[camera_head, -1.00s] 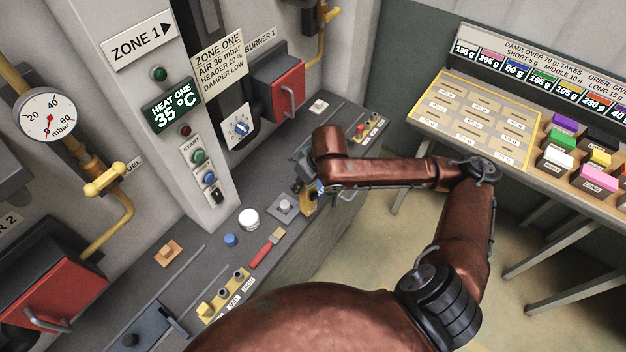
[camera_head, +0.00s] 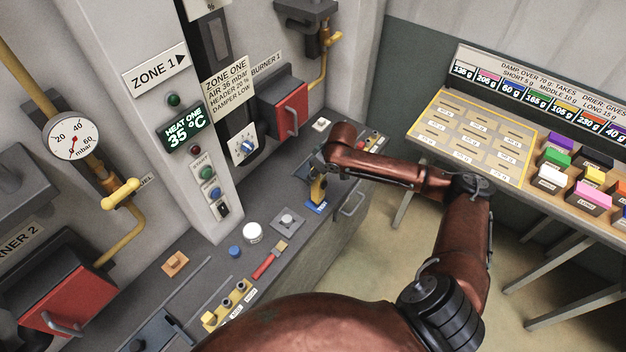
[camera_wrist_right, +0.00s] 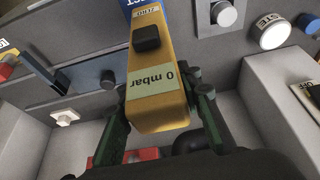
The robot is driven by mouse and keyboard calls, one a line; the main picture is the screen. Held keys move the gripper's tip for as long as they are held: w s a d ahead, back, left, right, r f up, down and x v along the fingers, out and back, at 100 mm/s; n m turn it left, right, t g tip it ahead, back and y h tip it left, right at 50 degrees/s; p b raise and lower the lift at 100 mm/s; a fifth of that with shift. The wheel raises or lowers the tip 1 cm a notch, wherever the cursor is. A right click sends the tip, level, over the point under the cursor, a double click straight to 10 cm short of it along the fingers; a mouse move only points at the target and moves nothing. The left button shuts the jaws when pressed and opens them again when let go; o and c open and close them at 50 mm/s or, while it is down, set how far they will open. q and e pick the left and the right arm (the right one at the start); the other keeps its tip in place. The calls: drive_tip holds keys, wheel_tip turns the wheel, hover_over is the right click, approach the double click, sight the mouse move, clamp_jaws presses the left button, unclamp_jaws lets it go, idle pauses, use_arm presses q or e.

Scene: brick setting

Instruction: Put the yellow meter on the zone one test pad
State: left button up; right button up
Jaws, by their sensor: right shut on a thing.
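The yellow meter (camera_wrist_right: 160,72) has a pale display reading 0 mbar and a black button. My right gripper (camera_wrist_right: 160,112) is shut on it by its sides. In the head view the meter (camera_head: 318,187) stands out below my right gripper (camera_head: 316,170), over the bench near its front edge. A blue patch with white letters (camera_head: 316,208) shows at the meter's lower end; it also shows in the wrist view (camera_wrist_right: 132,4), cut off to "CT". I cannot tell whether the meter touches it, nor see a label naming the test pad. My left gripper is out of view.
A red burner box (camera_head: 285,105) stands behind. The side table (camera_head: 425,150) is at right.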

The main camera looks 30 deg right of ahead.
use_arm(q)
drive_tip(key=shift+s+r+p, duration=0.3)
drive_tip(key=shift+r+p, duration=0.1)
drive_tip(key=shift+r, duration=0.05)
use_arm(e)
drive_tip(key=shift+w+d+f, duration=0.1)
drive_tip(key=shift+w+f, duration=0.1)
drive_tip(key=shift+f, duration=0.65)
drive_tip(key=shift+w+d+f, duration=0.1)
drive_tip(key=shift+w+f, duration=0.15)
drive_tip(key=shift+f, duration=0.55)
drive_tip(key=shift+w+f, duration=0.2)
drive_tip(key=shift+f, duration=0.65)
drive_tip(key=o, duration=1.3)
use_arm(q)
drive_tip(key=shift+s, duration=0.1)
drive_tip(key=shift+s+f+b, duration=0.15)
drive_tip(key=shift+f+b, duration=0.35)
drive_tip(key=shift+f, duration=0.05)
use_arm(e)
drive_tip(key=v, duration=1.2)
drive_tip(key=shift+r, duration=0.1)
